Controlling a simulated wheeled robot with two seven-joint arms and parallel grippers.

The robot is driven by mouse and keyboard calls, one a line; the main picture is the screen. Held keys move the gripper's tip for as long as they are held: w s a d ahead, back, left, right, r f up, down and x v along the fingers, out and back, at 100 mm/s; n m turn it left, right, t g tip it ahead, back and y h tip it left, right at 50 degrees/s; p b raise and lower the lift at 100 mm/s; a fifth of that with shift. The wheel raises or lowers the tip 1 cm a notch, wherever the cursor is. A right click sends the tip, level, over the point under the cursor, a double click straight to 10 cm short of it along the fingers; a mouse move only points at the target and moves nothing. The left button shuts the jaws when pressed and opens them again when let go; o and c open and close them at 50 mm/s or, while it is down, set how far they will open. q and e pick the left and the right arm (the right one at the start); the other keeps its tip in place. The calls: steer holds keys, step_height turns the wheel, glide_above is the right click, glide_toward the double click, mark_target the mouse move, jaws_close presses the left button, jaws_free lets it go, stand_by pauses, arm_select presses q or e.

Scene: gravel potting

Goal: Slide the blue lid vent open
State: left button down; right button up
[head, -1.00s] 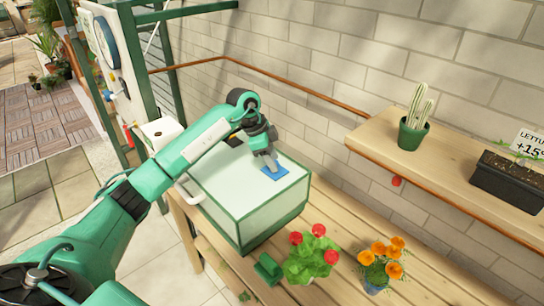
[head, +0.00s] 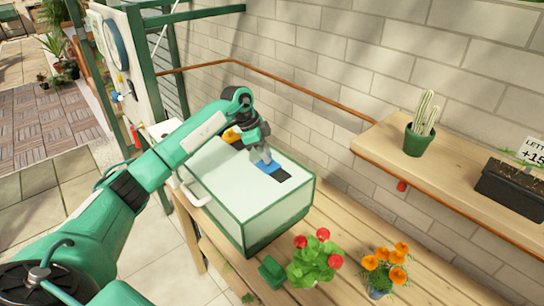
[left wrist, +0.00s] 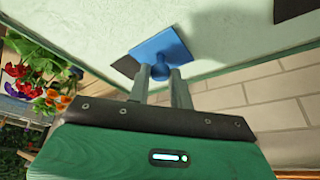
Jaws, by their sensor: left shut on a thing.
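The blue lid vent (head: 269,167) is a small flat plate on the pale top of a green-edged box (head: 285,214). In the left wrist view the vent (left wrist: 170,43) has a round blue knob (left wrist: 159,71). A dark opening (head: 284,175) shows beside the vent on its right in the head view; part of it also shows in the left wrist view (left wrist: 127,66). My left gripper (head: 264,156) is shut on the knob, with one finger on each side of it. My right gripper is not in view.
The box stands on a slatted wooden bench (head: 330,226). A red-flowered plant (head: 312,262), an orange-flowered plant (head: 384,268) and a small green object (head: 272,271) stand in front. A shelf (head: 385,150) with a potted cactus (head: 420,125) is at the right, by the brick wall.

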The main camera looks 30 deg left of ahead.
arm_select(q)
steer(key=shift+w+a+r, duration=0.1)
steer(key=shift+r, duration=0.05)
steer(key=c, duration=1.3)
jaws_free()
steer(key=shift+a, duration=0.2)
steer(key=shift+o, duration=0.2)
steer(key=b+v, duration=0.3)
steer(key=v, duration=1)
steer(key=shift+r, duration=0.3)
steer(key=shift+a+f, duration=0.1)
